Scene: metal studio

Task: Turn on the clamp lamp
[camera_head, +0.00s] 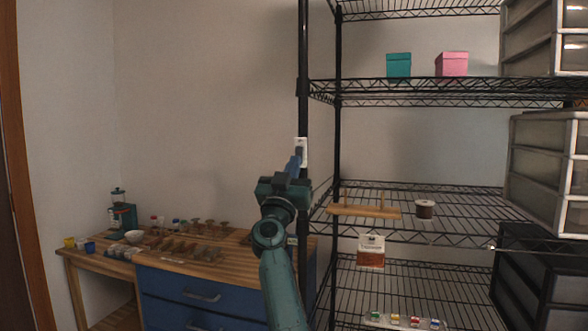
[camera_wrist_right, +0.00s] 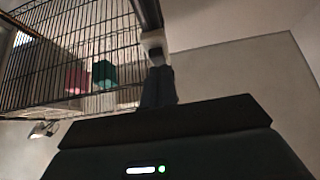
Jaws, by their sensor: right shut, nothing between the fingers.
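A small white box with a dark middle (camera_head: 301,150) is fixed on the black shelf post; it looks like a switch, but I cannot be sure. It also shows in the right wrist view (camera_wrist_right: 152,40), just beyond the fingertips. My right gripper (camera_head: 297,162) is shut and empty, its blue fingers pointing up at the lower part of the white box. In the right wrist view its fingers (camera_wrist_right: 158,80) overlap the box's lower edge; I cannot tell whether they touch. A shiny lamp-like shape (camera_wrist_right: 42,128) shows at the lower left there. No clamp lamp is clear in the head view. My left gripper is out of view.
The wire shelf rack (camera_head: 420,190) holds a teal box (camera_head: 398,65), a pink box (camera_head: 451,64), a wooden peg stand (camera_head: 363,210) and drawer units (camera_head: 548,165). A workbench (camera_head: 205,262) with small items stands left. The wall left of the post is clear.

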